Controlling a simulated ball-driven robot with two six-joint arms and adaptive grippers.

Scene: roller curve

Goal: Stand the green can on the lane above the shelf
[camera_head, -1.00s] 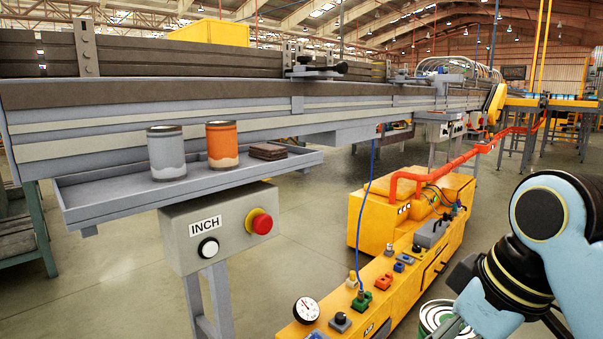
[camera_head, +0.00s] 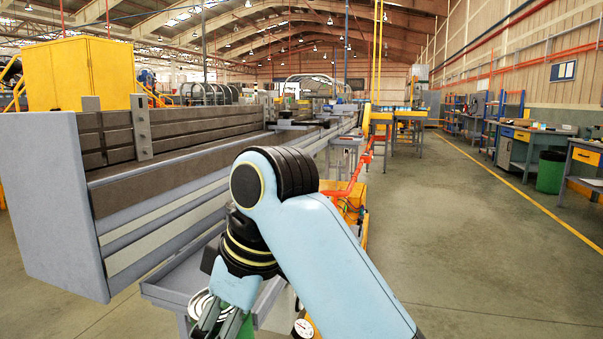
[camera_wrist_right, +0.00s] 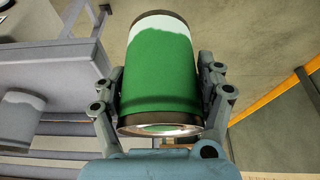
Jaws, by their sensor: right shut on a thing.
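The green can (camera_wrist_right: 158,75), green with a white band and metal rims, is between the fingers of my right gripper (camera_wrist_right: 160,62), which is shut on it. In the head view only its pale lid (camera_head: 200,304) and a bit of green show beside my right gripper (camera_head: 222,320); my arm hides much around it. The can is near the shelf (camera_head: 168,287), a grey tray, at the lower middle. My left gripper is not in view.
A tall grey end plate (camera_head: 50,200) closes the near end of the lane. A dark slatted wall (camera_head: 210,120) backs the lane. A grey can (camera_wrist_right: 20,118) shows at the left of the wrist view. The floor (camera_head: 470,250) to the right is open.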

